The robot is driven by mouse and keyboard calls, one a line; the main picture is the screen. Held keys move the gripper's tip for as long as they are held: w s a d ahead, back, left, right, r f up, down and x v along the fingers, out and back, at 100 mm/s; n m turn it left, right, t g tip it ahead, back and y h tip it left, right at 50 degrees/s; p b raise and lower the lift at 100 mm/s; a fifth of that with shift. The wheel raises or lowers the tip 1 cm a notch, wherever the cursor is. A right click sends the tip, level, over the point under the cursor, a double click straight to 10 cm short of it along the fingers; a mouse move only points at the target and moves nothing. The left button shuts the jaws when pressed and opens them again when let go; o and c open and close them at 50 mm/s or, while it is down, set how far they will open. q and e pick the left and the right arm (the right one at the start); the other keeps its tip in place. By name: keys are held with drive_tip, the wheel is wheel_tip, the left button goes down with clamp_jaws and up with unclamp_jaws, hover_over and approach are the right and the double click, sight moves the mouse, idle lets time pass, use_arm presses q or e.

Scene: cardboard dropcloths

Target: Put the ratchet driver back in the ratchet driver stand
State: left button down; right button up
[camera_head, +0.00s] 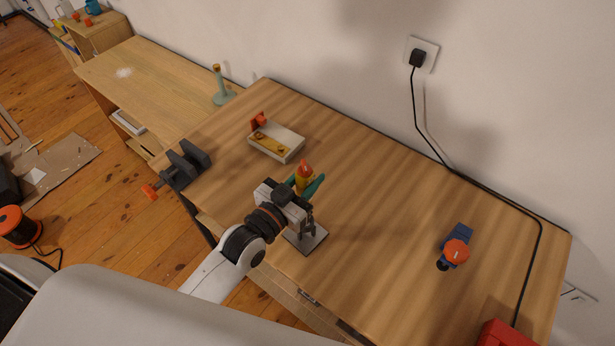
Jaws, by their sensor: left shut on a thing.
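The ratchet driver (304,174), with a yellow handle and an orange-red top, stands roughly upright near the middle of the wooden table. My left gripper (306,186) is shut on it, with green pieces on both sides of the handle. The driver's lower end is hidden behind the gripper. What looks like the ratchet driver stand, with a square grey base plate (311,241) and a dark upright part, is just below the gripper. I cannot tell whether the driver touches the stand or sits in it. My right gripper is not in view.
A shallow tray (285,147) with yellow and orange items lies behind the gripper. A dark vise (184,165) is at the left edge. A blue and orange tool (455,248), a red box (503,335) and a black cable are right.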

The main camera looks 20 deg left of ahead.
use_arm(q)
drive_tip(key=shift+r+p, duration=0.1)
drive_tip(key=shift+p, duration=0.2)
idle(0.4)
drive_tip(key=shift+f+b, duration=1.4)
drive_tip(key=shift+f, duration=0.55)
drive_tip(key=shift+f+b, duration=1.7)
drive_tip(key=shift+f, duration=0.85)
drive_tip(key=c, duration=1)
unclamp_jaws()
drive_tip(key=shift+s, duration=0.1)
